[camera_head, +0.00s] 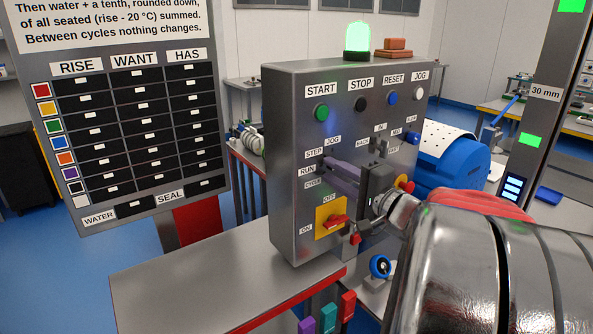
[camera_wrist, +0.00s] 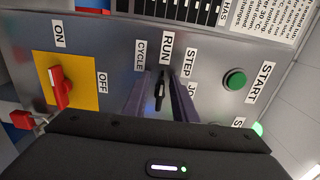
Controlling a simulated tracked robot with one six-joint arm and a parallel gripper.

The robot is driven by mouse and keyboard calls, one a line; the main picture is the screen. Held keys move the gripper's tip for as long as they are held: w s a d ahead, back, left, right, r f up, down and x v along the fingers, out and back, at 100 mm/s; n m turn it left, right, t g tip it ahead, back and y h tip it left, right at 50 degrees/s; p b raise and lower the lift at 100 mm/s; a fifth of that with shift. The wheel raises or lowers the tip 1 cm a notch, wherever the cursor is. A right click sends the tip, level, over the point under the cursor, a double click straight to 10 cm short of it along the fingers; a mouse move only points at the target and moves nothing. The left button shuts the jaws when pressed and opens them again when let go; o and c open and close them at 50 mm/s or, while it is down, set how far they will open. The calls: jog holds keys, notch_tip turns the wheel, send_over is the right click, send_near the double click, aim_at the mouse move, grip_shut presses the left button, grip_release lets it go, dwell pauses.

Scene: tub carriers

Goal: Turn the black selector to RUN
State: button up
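The black selector (camera_wrist: 160,92) is on the front of the grey control box, in the middle of the wrist view. Its narrow end points roughly at the RUN label (camera_wrist: 166,48); CYCLE (camera_wrist: 140,54) and STEP (camera_wrist: 190,62) lie to either side. My gripper (camera_wrist: 159,82) is open, with one purple-grey finger on each side of the selector. A gap shows between the selector and each finger; contact deeper down cannot be told. In the head view my gripper (camera_head: 329,168) reaches the box face beside the RUN label (camera_head: 307,171) and hides the selector.
A red switch on a yellow plate (camera_head: 322,222) is below the selector. A green START button (camera_head: 321,112) is above it. A red knob (camera_head: 404,184) is near my wrist. A steel bench (camera_head: 200,280) stands in front of the box. A green lamp (camera_head: 358,37) glows on top.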

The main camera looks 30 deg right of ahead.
jog(key=shift+s+d, duration=0.1)
jog(key=shift+s+r, duration=0.1)
jog(key=shift+s, duration=0.45)
jog(key=s, duration=1.2)
jog(key=shift+s+d, duration=0.15)
jog(key=shift+s, duration=0.1)
